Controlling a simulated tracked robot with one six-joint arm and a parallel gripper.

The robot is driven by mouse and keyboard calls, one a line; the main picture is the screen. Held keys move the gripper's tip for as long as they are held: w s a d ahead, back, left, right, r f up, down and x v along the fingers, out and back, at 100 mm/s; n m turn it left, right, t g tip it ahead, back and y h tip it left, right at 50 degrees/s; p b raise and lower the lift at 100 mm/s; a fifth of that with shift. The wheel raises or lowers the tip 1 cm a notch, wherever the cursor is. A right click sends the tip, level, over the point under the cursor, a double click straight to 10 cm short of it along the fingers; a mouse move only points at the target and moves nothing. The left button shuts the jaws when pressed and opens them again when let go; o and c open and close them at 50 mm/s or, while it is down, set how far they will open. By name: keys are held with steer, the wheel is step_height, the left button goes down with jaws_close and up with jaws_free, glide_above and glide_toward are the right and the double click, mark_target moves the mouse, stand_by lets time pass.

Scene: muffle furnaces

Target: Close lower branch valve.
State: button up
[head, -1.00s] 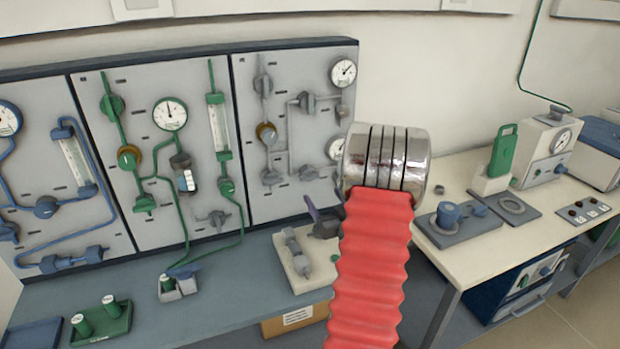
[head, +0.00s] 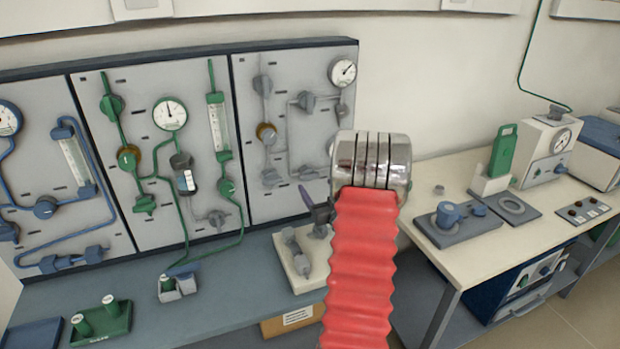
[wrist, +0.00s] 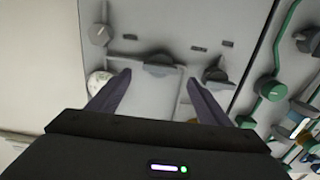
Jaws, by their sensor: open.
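The lower branch valve (head: 308,173) is a grey knob low on the right-hand grey panel, close to my arm in the head view. The wrist view looks upside down and shows what seems the same valve (wrist: 158,64) between and beyond my fingertips. My gripper (wrist: 158,78) is open, with its two dark purple fingers apart and nothing between them. No contact with the knob shows. In the head view my gripper (head: 311,196) is just below the valve, with one finger visible and the rest largely hidden by my arm. The handle's setting is unclear.
A neighbouring grey valve (head: 270,178) lies left of the target; it also shows in the wrist view (wrist: 215,74). A gauge (wrist: 98,83) is on the other side. A fitting on a pale base (head: 292,262) stands on the bench below. The upper branch valve (head: 305,101) is above.

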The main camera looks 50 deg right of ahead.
mark_target(311, 178)
steer(key=x, duration=0.7)
steer(key=shift+w+d, duration=0.2)
steer(key=shift+w, duration=0.1)
steer(key=c, duration=1)
steer(key=shift+c, duration=0.2)
